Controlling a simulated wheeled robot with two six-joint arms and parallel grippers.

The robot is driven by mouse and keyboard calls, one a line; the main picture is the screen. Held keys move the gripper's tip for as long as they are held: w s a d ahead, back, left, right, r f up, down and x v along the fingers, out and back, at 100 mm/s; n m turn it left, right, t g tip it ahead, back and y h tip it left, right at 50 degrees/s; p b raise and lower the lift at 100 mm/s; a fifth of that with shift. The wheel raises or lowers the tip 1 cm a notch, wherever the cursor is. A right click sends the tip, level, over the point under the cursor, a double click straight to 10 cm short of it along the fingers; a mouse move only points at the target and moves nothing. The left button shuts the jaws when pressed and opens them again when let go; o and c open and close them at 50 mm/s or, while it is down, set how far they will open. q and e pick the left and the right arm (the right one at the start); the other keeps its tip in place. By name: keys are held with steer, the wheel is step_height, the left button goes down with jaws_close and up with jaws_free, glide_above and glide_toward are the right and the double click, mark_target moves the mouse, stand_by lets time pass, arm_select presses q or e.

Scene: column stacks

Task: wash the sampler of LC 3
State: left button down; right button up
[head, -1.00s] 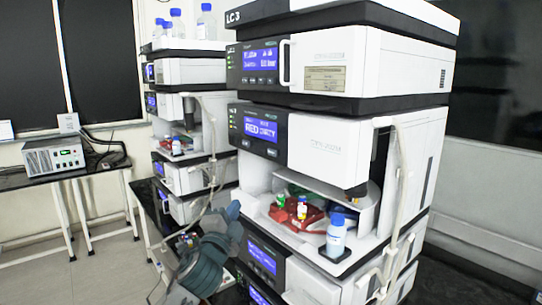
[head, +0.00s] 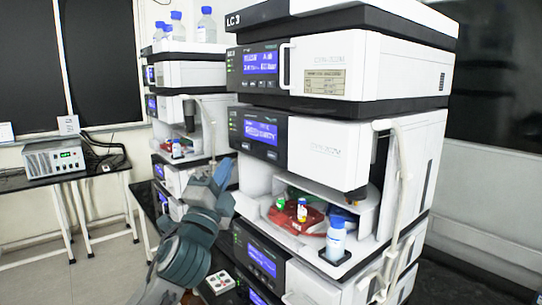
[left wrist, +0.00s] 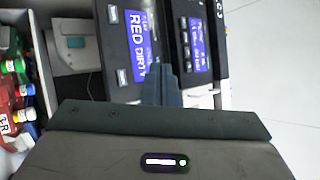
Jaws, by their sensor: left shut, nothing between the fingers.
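The LC 3 stack (head: 345,62) stands at right in the head view. Its open sampler (head: 314,138) holds a red tray (head: 292,219) with a few capped vials and a blue-capped bottle (head: 336,242) at the front edge. The sampler's blue display (head: 260,129) is too blurred to read in the head view; in the left wrist view the display (left wrist: 138,45) reads RED DIRTY. My left gripper (head: 225,168) is shut and empty, left of the sampler. Its closed fingertips (left wrist: 163,84) appear beside that display, with buttons along the panel. My right gripper is out of view.
A second stack (head: 190,72) with bottles on top stands behind at left. A grey box (head: 50,158) sits on a side bench. A small white tray (head: 220,283) lies low beside my left arm. A pale tube runs down the LC 3 stack's right side.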

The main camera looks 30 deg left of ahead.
mark_target(272, 155)
arm_select(q)
steer(key=w+d+p, duration=0.3)
steer(key=w, duration=0.5)
steer(key=shift+d+p, duration=0.15)
steer(key=shift+p, duration=0.25)
steer(key=shift+w, duration=0.1)
stand_by(1.7)
steer(key=shift+w+d, duration=0.15)
steer(key=shift+w, duration=0.15)
steer(key=shift+w+d+p, duration=0.15)
steer(key=shift+w+p, duration=0.2)
steer(key=shift+p, duration=0.05)
stand_by(0.6)
steer(key=shift+s, duration=0.1)
steer(key=shift+s+a, duration=0.35)
steer(key=shift+s, duration=0.35)
